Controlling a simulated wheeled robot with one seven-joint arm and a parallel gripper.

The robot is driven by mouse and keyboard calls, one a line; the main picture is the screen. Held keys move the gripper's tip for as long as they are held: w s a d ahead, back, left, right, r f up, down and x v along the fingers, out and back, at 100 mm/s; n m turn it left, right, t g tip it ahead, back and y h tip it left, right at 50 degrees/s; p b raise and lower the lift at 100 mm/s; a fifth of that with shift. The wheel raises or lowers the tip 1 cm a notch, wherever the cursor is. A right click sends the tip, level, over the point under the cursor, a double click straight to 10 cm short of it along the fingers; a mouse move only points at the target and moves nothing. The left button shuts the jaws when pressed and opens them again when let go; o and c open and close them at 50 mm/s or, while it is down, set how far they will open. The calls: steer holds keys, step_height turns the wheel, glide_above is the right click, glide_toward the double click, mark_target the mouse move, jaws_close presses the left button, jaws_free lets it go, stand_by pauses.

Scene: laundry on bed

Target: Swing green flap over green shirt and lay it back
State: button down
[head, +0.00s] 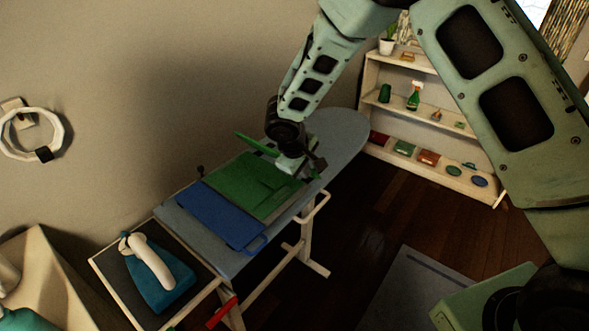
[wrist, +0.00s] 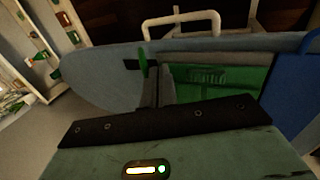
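A folding board with a blue panel (head: 222,213) and a green area (head: 243,190) lies on the ironing board. I cannot cleanly separate the green shirt from the green flap; a folded green shape (wrist: 208,80) shows in the wrist view. A thin green strip (head: 256,143) sticks up at a tilt at the far side, left of my wrist. A narrow green piece (wrist: 142,62) stands up in the wrist view. My gripper (head: 314,167) is low over the right end of the green area. Its fingers are mostly hidden, so its opening and any contact are unclear.
The grey-blue ironing board (head: 350,133) has bare room at its right end. A teal iron (head: 158,285) with a white handle rests on the tray at the left end. A shelf (head: 430,120) with bottles and folded cloths stands at the back right.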

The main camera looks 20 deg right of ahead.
steer(key=shift+d, duration=0.1)
stand_by(0.3)
steer(key=shift+w+d+r+y+p, duration=0.2)
steer(key=shift+d+r+y+p, duration=0.1)
steer(key=shift+p, duration=0.5)
